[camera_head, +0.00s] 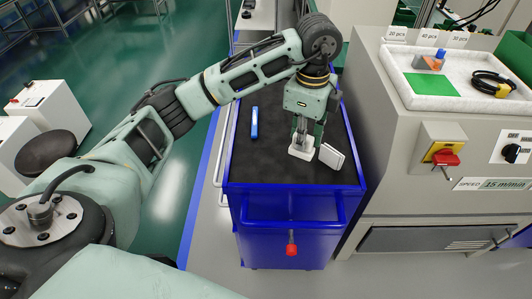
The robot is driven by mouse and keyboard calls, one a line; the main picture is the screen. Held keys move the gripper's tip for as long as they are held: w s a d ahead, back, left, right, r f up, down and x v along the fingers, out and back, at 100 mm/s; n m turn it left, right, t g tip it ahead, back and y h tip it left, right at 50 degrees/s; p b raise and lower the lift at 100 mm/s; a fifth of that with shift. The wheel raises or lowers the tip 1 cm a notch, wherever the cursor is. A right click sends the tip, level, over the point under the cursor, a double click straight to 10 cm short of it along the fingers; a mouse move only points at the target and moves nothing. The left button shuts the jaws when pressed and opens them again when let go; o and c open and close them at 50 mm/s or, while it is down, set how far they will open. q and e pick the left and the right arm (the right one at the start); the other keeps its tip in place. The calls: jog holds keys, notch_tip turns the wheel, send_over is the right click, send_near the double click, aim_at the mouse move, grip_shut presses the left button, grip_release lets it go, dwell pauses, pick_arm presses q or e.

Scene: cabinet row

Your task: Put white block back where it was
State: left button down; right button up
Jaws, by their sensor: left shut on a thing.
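My left gripper (303,138) reaches down over the dark top of the blue cart (265,170). It is shut on a white block (301,152), which is at or just above the cart top; I cannot tell whether it touches. The fingers hide the block's upper part. A second white piece (332,157), flat and tilted, is just to the right of the held block, close beside it. My right gripper is out of view.
A blue tool (254,123) lies on the cart top to the left of the gripper. A grey machine (400,150) with a white tray (450,97), green pad and orange and blue pieces stands to the right. The cart's front left top is clear.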

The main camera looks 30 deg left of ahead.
pick_arm(q)
jog(key=shift+a+n, duration=0.15)
jog(key=shift+n, duration=0.15)
jog(key=a+f+p, duration=0.2)
jog(key=a+f, duration=0.3)
jog(key=a+f+p, duration=0.2)
jog(key=a+f, duration=0.3)
jog(key=a, duration=0.1)
jog(key=shift+w+a+f, duration=0.1)
jog(key=shift+a+f, duration=0.1)
jog(key=shift+f, duration=0.2)
jog(key=shift+f, duration=0.2)
jog(key=c, duration=1.6)
grip_release()
jog(key=shift+c, duration=0.2)
jog(key=shift+r, duration=0.1)
